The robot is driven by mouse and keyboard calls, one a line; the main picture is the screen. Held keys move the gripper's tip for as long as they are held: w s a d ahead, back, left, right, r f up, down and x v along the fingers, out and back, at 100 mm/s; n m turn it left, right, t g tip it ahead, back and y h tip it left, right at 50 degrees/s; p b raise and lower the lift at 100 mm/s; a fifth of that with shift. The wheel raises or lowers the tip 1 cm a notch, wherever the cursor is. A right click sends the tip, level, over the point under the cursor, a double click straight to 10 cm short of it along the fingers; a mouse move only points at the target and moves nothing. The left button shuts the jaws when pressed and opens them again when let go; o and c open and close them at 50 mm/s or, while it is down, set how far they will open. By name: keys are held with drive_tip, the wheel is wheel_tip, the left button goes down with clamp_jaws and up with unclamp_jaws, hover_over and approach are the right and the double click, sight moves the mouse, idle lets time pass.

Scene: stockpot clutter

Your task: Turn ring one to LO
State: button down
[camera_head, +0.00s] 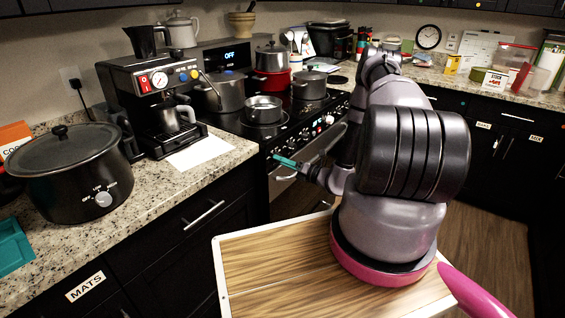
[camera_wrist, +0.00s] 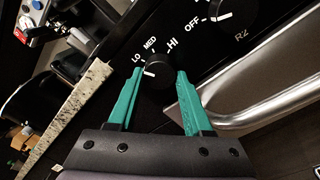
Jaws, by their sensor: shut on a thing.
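In the wrist view, a black stove knob (camera_wrist: 157,68) with a white pointer mark sits between the teal fingers of my gripper (camera_wrist: 157,74). LO, MED and HI are printed around it. My gripper is shut on this knob. The white mark points left and slightly down, a little below the LO label. The left finger hides the panel beside the knob, so no OFF label or ring name shows there. In the head view, my gripper (camera_head: 285,161) is at the stove's (camera_head: 270,130) front left; the held knob cannot be made out.
A second knob (camera_wrist: 229,14), labelled R2, has its mark toward OFF. The oven handle (camera_wrist: 265,108) runs close to the right finger. Pots, including an open steel pot (camera_head: 264,110), stand on the stove. The granite counter (camera_head: 222,150) lies left of it.

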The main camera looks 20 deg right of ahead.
drive_tip(key=shift+m, duration=0.6)
drive_tip(key=shift+s, duration=0.1)
drive_tip(key=shift+c, duration=1.6)
unclamp_jaws()
drive_tip(key=v, duration=1)
drive_tip(key=shift+s+d, duration=0.25)
drive_tip(key=shift+s, duration=0.1)
drive_tip(key=shift+f, duration=0.1)
